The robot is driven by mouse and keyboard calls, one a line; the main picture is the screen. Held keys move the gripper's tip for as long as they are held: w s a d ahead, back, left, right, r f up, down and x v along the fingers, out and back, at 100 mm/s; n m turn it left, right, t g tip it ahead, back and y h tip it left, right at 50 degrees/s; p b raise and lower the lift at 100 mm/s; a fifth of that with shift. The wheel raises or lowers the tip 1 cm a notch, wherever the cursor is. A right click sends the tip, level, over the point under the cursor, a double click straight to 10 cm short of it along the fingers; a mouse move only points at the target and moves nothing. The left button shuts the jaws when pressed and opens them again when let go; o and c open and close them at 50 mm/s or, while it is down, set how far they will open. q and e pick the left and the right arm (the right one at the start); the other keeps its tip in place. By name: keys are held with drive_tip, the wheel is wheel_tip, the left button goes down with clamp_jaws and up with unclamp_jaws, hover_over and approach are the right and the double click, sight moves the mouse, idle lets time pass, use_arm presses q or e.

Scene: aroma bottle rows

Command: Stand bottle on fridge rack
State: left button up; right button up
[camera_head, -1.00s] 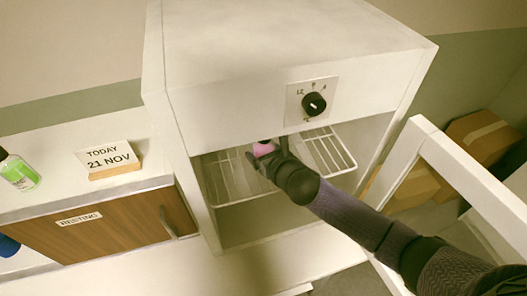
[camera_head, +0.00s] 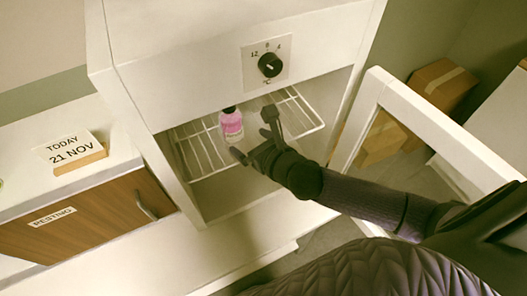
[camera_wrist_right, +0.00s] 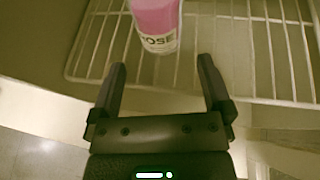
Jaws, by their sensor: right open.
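A pink bottle (camera_head: 231,124) with a dark cap stands upright on the white wire rack (camera_head: 300,112) inside the open fridge. In the right wrist view the bottle (camera_wrist_right: 157,20) shows a label ending in "OSE", and its top is out of frame. My right gripper (camera_head: 253,135) is open and empty, just in front of the bottle and apart from it. In the right wrist view the two fingers (camera_wrist_right: 162,78) are spread, with the bottle's base beyond their tips. My left gripper is not in view.
The white fridge (camera_head: 200,85) has a dial (camera_head: 270,65) above its opening. Its open door (camera_head: 425,115) stands to the right, near my right arm. A date sign (camera_head: 75,153) sits on the left counter. Cardboard boxes (camera_head: 438,85) lie behind the door.

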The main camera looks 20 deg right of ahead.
drive_tip(key=s+d+f+m+g+h, duration=0.2)
drive_tip(key=s+d+f+m+g, duration=0.2)
drive_tip(key=s+f+m, duration=0.6)
drive_tip(key=s+d+f+m+g+h, duration=0.2)
drive_tip(key=s+d+f+m+g, duration=0.3)
drive_tip(key=f+m, duration=0.8)
drive_tip(key=s+a+f+m+g, duration=0.1)
drive_tip(key=s+a+f+m, duration=0.1)
drive_tip(key=s, duration=0.4)
drive_tip(key=s+a+f+m+g, duration=0.1)
drive_tip(key=s+a+f+m, duration=0.1)
drive_tip(key=s+f+m, duration=0.2)
drive_tip(key=s+a+f+m+g+y, duration=0.1)
drive_tip(key=s+a+f+m, duration=0.1)
drive_tip(key=s+m, duration=0.5)
drive_tip(key=shift+s+f, duration=0.65)
drive_tip(key=shift+s, duration=0.45)
